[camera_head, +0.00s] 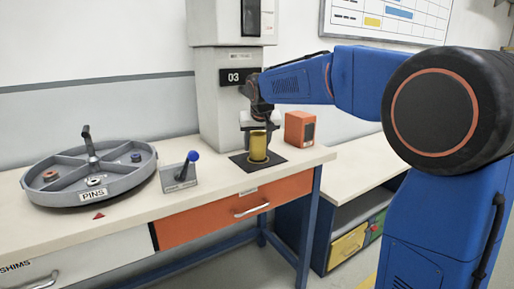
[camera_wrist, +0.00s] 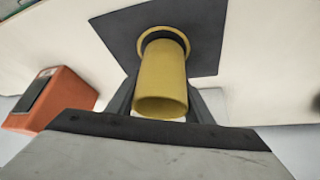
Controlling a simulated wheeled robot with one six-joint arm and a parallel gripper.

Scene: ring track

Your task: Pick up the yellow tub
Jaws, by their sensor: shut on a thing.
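The yellow tub (camera_head: 258,146) stands upright on a dark square mat (camera_head: 243,164) near the front of the bench, below the grey column marked 03. In the wrist view the yellow tub (camera_wrist: 164,82) is between my gripper's two fingers, its open end towards the camera and its far end at a dark ring on the mat (camera_wrist: 208,48). My gripper (camera_head: 258,127) is shut on the tub from above; it also shows in the wrist view (camera_wrist: 164,100). I cannot tell whether the tub touches the mat.
An orange box (camera_head: 300,129) stands close to the right of the tub. To the left are a small grey stand with a blue-knobbed lever (camera_head: 181,175) and a round divided tray labelled PINS (camera_head: 60,190). The grey column (camera_head: 222,105) rises behind.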

